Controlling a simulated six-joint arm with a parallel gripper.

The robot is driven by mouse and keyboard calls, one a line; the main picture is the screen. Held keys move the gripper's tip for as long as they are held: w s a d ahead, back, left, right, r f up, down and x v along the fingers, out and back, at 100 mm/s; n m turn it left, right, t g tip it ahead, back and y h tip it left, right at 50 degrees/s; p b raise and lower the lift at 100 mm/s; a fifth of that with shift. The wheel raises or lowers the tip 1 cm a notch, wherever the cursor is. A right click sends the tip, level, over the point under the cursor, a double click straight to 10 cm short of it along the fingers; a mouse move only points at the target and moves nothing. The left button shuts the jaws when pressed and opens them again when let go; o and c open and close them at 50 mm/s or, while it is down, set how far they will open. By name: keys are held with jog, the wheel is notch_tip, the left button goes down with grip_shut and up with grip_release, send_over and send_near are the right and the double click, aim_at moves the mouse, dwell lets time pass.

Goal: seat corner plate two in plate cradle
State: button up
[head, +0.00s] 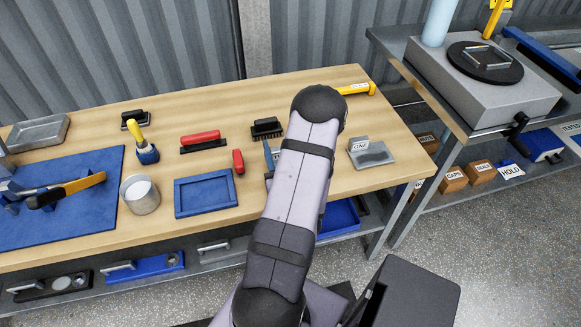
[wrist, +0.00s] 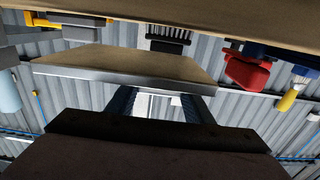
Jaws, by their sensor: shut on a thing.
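In the wrist view my gripper (wrist: 160,94) has its blue fingers shut on a flat plate (wrist: 125,66) with a bright metal edge, apparently corner plate two. Its broad face looks tan, and no label on it shows. The plate is held out over the bench. A grey corner plate marked ONE (head: 374,157) lies on the bench, right of my arm. A blue rectangular frame with a recessed middle (head: 178,202) lies left of my arm. I cannot tell whether it is the plate cradle.
Around the blue frame are a white-filled cup (head: 142,197), a small red item (head: 238,161), a red-handled tool (head: 203,141) and a black brush (head: 267,127). A blue mat (head: 85,218) lies left. A yellow tool (head: 357,89) lies at the back. Bare bench shows at the right.

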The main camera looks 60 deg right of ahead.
jog(key=shift+r+p, duration=1.35)
jog(key=shift+r, duration=0.6)
jog(key=shift+w+a, duration=0.1)
jog(key=shift+w, duration=0.1)
jog(key=w+a+r+n+t+y+p, duration=0.1)
jog(key=w+a+n+t+y+p, duration=0.2)
jog(key=w+a, duration=0.65)
jog(key=w+a+n+y+p, duration=0.3)
jog(key=w+a+y, duration=0.25)
jog(key=a, duration=0.75)
jog(key=w+a+r+n+t+y+p, duration=0.1)
jog(key=w+a+n+t+y+p, duration=0.2)
jog(key=w+a, duration=0.7)
jog(key=s+d+r+m+g+h, duration=0.1)
jog(key=s+d+m+g+h, duration=0.2)
jog(key=s+d+m+h, duration=0.1)
jog(key=s+d+r+m+g+h, duration=0.1)
jog(key=s+d+m+g+h, duration=0.2)
jog(key=d+m+h, duration=0.2)
jog(key=d+h, duration=0.2)
jog(key=d, duration=0.2)
jog(key=shift+s+d+r+p, duration=0.15)
jog(key=shift+s+d+p, duration=0.15)
jog(key=shift+s+p, duration=0.05)
